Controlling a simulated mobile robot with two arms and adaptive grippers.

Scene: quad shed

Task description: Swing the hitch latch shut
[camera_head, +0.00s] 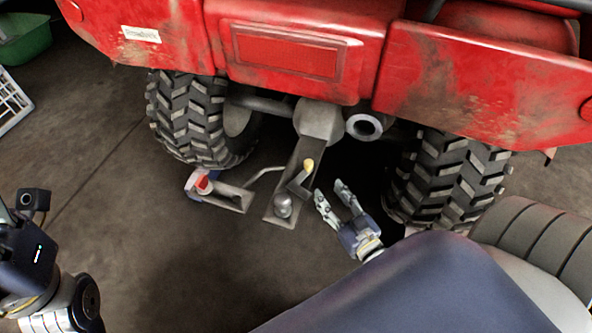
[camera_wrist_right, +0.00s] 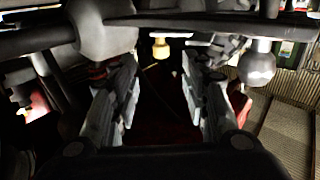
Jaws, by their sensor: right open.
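The hitch tongue (camera_head: 283,190) juts out from under the red quad's rear, with a grey ball (camera_head: 283,205) near its end. The hitch latch is a small bent lever on the tongue with a yellow knob (camera_head: 308,166). My right gripper (camera_head: 329,188) is open and empty, just right of the latch and below the knob in the head view. In the right wrist view the yellow knob (camera_wrist_right: 160,48) shows ahead between the open fingers, and the ball (camera_wrist_right: 257,66) is to their right. Only part of my left arm shows at the left edge; its fingers are not visible.
The quad's rear tyres (camera_head: 203,118) and (camera_head: 449,175) flank the hitch, with an exhaust pipe (camera_head: 364,127) above right. A red and grey metal piece (camera_head: 222,195) lies left of the tongue. A green bin (camera_head: 24,40) stands far left.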

